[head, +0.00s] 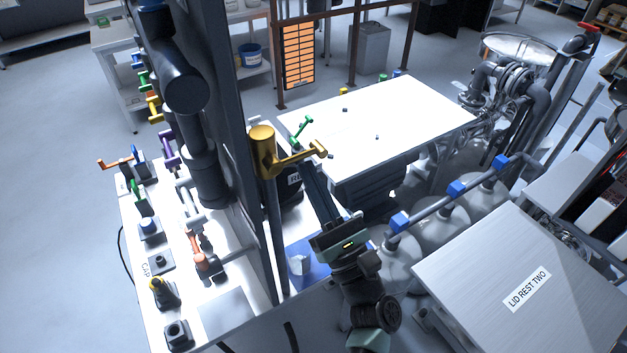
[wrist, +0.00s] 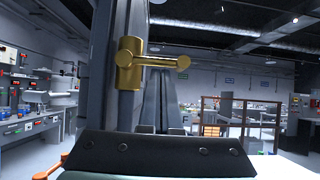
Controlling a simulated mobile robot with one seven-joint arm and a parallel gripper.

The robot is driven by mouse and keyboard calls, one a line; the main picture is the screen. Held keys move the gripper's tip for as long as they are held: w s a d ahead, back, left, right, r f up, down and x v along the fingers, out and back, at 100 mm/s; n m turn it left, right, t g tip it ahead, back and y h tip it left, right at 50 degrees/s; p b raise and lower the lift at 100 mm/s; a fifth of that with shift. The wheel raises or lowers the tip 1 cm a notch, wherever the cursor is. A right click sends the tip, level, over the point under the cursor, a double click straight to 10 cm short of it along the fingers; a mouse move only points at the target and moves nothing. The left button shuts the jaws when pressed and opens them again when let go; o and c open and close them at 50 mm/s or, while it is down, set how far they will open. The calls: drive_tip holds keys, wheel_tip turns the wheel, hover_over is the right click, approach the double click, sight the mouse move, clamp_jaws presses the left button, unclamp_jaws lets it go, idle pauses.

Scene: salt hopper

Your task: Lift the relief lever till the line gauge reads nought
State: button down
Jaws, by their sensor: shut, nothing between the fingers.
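A gold lever (head: 290,159) sticks out to the right from a gold hub on a grey upright post. In the wrist view the lever (wrist: 160,61) runs level from its hub to a round end knob. My gripper (head: 309,168) is shut and empty, its long dark fingers pointing up toward the lever. In the wrist view the fingertips (wrist: 161,73) show just under the lever's bar; I cannot tell whether they touch it. A label starting "RE" (head: 295,179) is partly hidden behind the fingers. I cannot make out a line gauge in either view.
A tall grey panel (head: 235,130) stands left of the lever. Left of it is a bench (head: 225,305) with several coloured handles. A white-topped table (head: 400,115) lies behind. Pipework with blue valves (head: 457,188) and the "LID REST TWO" surface (head: 480,270) crowd the right.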

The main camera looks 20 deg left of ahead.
drive_tip(key=shift+w+d+r+n+g+y+b, duration=0.15)
drive_tip(key=shift+n+g+y+b, duration=0.15)
drive_tip(key=shift+n+g+b, duration=0.35)
drive_tip(key=shift+r+n+g+y+b, duration=0.1)
drive_tip(key=shift+n+g+y+b, duration=0.3)
drive_tip(key=shift+n+b, duration=0.35)
drive_tip(key=shift+w+d+r+n+g+y+b, duration=0.1)
drive_tip(key=shift+r+n+g+y+b, duration=0.3)
drive_tip(key=shift+n+g+b, duration=0.95)
drive_tip(key=shift+w+r+n+g+y+b, duration=0.1)
drive_tip(key=shift+r+n+g+b, duration=0.65)
drive_tip(key=shift+n, duration=1.15)
drive_tip(key=shift+d+r+n+g+y+b, duration=0.1)
drive_tip(key=shift+r+n+g+y+b, duration=0.15)
drive_tip(key=shift+n+g+b, duration=0.95)
drive_tip(key=shift+a+r+n+p, duration=0.1)
drive_tip(key=shift+n+p, duration=0.2)
drive_tip(key=shift+n, duration=0.15)
